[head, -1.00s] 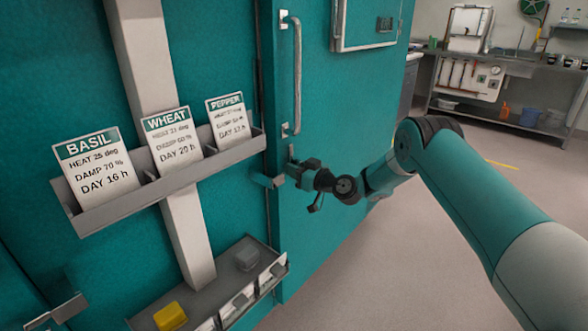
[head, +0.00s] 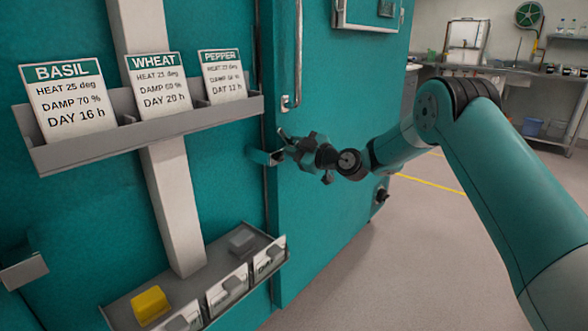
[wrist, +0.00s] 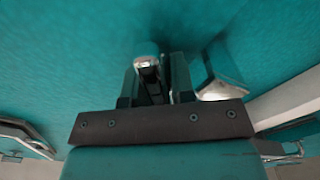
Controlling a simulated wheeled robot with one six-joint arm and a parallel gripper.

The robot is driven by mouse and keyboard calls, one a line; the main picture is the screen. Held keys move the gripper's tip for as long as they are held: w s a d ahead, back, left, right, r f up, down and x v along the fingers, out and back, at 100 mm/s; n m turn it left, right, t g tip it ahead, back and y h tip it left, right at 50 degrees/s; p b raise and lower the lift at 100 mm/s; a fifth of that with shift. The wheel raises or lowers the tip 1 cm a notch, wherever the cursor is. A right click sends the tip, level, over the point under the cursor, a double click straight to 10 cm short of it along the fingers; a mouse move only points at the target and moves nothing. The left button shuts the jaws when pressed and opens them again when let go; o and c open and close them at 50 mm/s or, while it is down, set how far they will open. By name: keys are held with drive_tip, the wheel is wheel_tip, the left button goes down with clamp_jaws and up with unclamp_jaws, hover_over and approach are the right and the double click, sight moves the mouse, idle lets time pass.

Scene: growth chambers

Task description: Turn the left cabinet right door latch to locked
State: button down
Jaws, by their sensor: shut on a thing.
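The latch lever (wrist: 148,66) has a silver rounded end and a dark shank. In the wrist view it stands between the two fingers of my gripper (wrist: 153,88), which is shut on it. In the head view my gripper (head: 287,143) is at the edge of the teal door (head: 325,195), below its long vertical handle (head: 298,60). A metal catch bracket (head: 263,157) sits just left of the gripper; it also shows right of the fingers in the wrist view (wrist: 224,88). The gripper hides most of the latch, so its exact angle is hard to tell.
A grey rack (head: 150,130) holds BASIL, WHEAT and PEPPER cards left of the door. A lower tray (head: 195,283) holds a yellow block (head: 150,305) and a grey block (head: 241,240). Another metal bracket (head: 22,272) is at far left. Floor to the right is clear.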

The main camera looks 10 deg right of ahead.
drive_tip(key=n+b, duration=0.3)
drive_tip(key=b, duration=0.4)
drive_tip(key=n+b, duration=0.4)
drive_tip(key=b, duration=0.3)
drive_tip(key=f+n+b, duration=0.1)
drive_tip(key=n+b, duration=0.2)
drive_tip(key=b, duration=0.4)
drive_tip(key=shift+s+a+n, duration=0.15)
drive_tip(key=shift+a+n, duration=0.15)
drive_tip(key=shift+a, duration=0.05)
drive_tip(key=shift+r, duration=0.1)
drive_tip(key=c, duration=1.1)
unclamp_jaws()
drive_tip(key=shift+d, duration=0.1)
